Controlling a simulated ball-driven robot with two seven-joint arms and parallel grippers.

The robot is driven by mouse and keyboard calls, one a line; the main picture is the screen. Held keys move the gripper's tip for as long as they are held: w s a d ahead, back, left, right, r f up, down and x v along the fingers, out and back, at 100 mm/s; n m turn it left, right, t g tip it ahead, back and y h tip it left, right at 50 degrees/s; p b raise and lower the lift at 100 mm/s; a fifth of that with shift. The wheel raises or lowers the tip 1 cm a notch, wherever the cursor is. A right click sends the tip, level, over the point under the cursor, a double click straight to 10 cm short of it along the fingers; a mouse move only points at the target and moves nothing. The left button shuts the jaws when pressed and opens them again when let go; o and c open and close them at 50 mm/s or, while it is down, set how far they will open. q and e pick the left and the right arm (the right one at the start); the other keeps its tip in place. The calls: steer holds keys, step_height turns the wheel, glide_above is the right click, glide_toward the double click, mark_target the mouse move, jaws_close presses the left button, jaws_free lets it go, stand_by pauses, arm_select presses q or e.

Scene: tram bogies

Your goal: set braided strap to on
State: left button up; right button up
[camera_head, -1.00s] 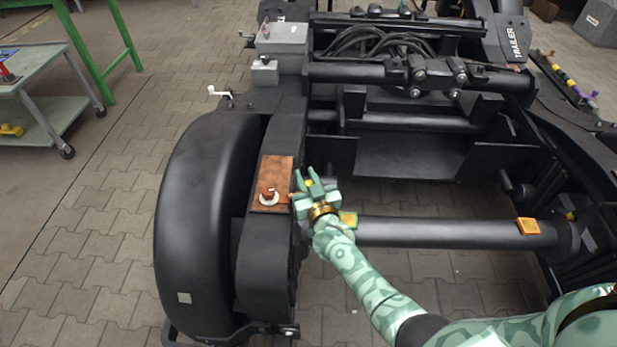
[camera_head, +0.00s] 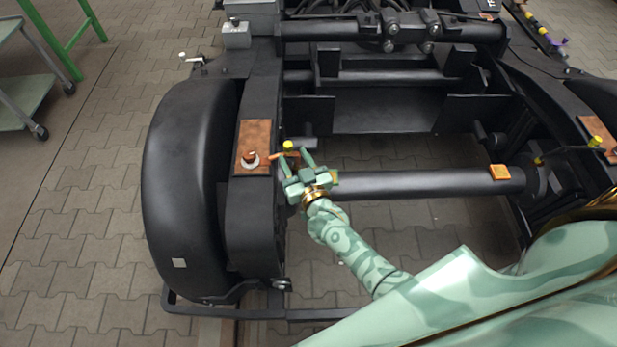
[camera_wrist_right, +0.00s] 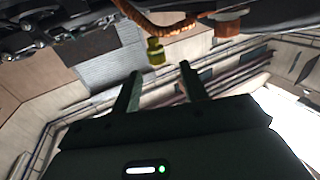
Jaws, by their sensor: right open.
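The braided strap (camera_wrist_right: 165,31) is a copper-brown braid hanging from the frame in the right wrist view. It has a yellow end (camera_wrist_right: 155,51) at the left and a copper stud (camera_wrist_right: 230,25) at the right. In the head view the strap (camera_head: 280,156) runs from a stud (camera_head: 250,158) on a copper plate (camera_head: 253,138), with its yellow end (camera_head: 288,145) beside my gripper. My right gripper (camera_head: 297,158) is open, at the right of the plate. In the wrist view its two fingers (camera_wrist_right: 160,78) point toward the yellow end, with nothing visible between them. My left gripper is out of view.
The black bogie wheel (camera_head: 185,190) is left of the plate. A black axle tube (camera_head: 420,184) with an orange block (camera_head: 500,172) runs right of my gripper. A second copper plate (camera_head: 600,138) is at the right. A green trolley (camera_head: 25,100) stands far left.

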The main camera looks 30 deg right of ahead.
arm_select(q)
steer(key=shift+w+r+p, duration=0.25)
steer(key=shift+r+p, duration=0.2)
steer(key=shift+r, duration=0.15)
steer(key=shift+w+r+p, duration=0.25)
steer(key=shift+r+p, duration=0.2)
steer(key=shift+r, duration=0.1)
arm_select(e)
steer(key=s, duration=0.8)
steer(key=shift+s+a, duration=0.35)
steer(key=shift+s, duration=0.05)
